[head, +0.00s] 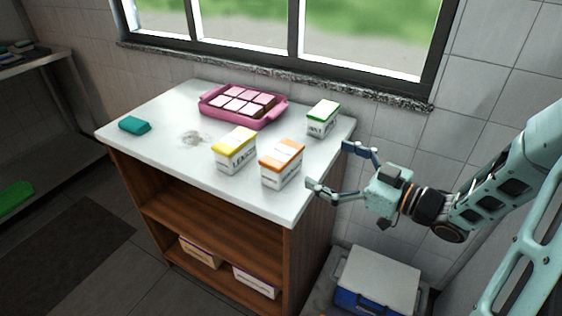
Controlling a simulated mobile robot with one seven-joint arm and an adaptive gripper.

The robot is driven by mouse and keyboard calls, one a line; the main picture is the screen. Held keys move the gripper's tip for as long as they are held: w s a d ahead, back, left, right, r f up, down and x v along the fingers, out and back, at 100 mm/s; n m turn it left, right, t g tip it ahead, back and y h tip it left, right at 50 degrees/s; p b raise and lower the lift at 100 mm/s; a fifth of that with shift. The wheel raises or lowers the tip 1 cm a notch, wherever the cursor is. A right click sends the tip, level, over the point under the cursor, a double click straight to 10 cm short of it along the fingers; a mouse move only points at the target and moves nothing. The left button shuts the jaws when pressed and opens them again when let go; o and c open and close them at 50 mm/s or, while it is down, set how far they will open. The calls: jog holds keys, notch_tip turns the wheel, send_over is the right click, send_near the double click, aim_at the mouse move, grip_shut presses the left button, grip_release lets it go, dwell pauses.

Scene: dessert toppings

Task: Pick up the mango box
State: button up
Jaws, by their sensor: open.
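A white box with an orange lid band (281,165) stands upright near the front right corner of the white counter. Its label is too small to read for certain; its orange colour fits mango. My gripper (327,166) is open and empty, to the right of this box at the counter's right edge. Its two fingers point left toward the box, with a gap between them and the box.
A yellow-topped box (234,150) stands just left of the orange one, and a green-topped box (322,119) behind it. A pink tray (207,104) of cake squares sits at the back. A teal item (134,125) lies left on the counter (160,160).

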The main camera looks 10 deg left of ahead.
aim_at(282, 152)
jog(key=shift+g+y, duration=0.7)
jog(key=a, duration=0.2)
jog(key=s+a, duration=0.1)
jog(key=a, duration=0.2)
jog(key=shift+s+a+f+b, duration=0.1)
jog(key=shift+a+b, duration=0.05)
jog(key=shift+b, duration=0.25)
jog(key=shift+b+x, duration=0.6)
jog(key=shift+x, duration=2.4)
jog(key=shift+f, duration=0.1)
jog(key=shift+c, duration=0.6)
jog(key=c, duration=1.3)
jog(key=shift+c, duration=0.2)
